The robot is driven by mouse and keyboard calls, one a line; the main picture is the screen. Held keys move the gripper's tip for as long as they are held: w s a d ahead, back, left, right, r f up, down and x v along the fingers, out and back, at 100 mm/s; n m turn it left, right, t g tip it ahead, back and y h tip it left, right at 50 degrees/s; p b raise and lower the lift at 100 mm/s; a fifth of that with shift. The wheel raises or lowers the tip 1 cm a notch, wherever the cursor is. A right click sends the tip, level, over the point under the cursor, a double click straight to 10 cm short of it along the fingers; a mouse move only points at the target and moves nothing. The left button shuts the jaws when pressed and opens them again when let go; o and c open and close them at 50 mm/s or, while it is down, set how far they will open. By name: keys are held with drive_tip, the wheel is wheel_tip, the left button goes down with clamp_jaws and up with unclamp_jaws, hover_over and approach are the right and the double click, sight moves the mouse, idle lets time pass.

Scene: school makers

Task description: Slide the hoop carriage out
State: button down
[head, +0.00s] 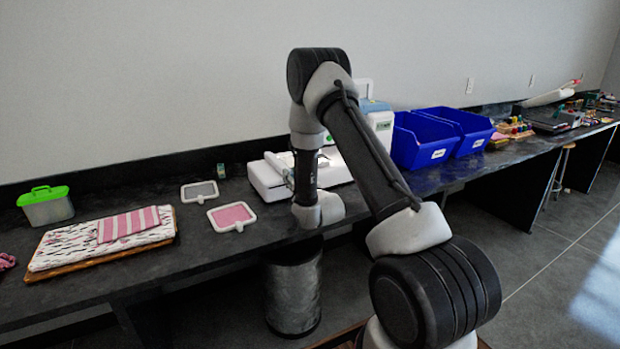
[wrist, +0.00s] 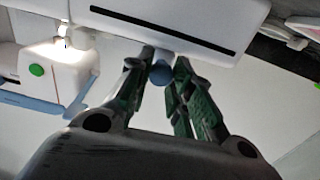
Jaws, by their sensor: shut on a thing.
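The hoop carriage (wrist: 190,18) is a white block with a long dark slot, at the top of the wrist view. A small blue-grey knob (wrist: 162,74) sticks out from its front side. My gripper (wrist: 165,60) has its two fingers on either side of this knob and is shut on it. The white sewing machine (wrist: 50,65), with a lit lamp and a green dot, is at the left of the wrist view. In the head view, the machine's white base (head: 262,179) shows on the bench, but my arm covers my gripper and much of the machine.
Two hoops, one grey (head: 199,191) and one pink (head: 232,215), lie on the dark bench (head: 110,205) left of the machine. Folded cloths (head: 60,245) and a green-lidded box (head: 47,207) are further left. Two blue bins (head: 423,140) stand close to the machine's right.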

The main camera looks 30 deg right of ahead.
drive_tip(key=a, duration=0.8)
drive_tip(key=shift+s, duration=0.15)
drive_tip(key=shift+a, duration=0.15)
drive_tip(key=c, duration=1.3)
unclamp_jaws()
drive_tip(key=shift+a, duration=0.1)
drive_tip(key=s, duration=1.2)
drive_tip(key=shift+d, duration=0.25)
drive_tip(key=shift+w+r, duration=0.1)
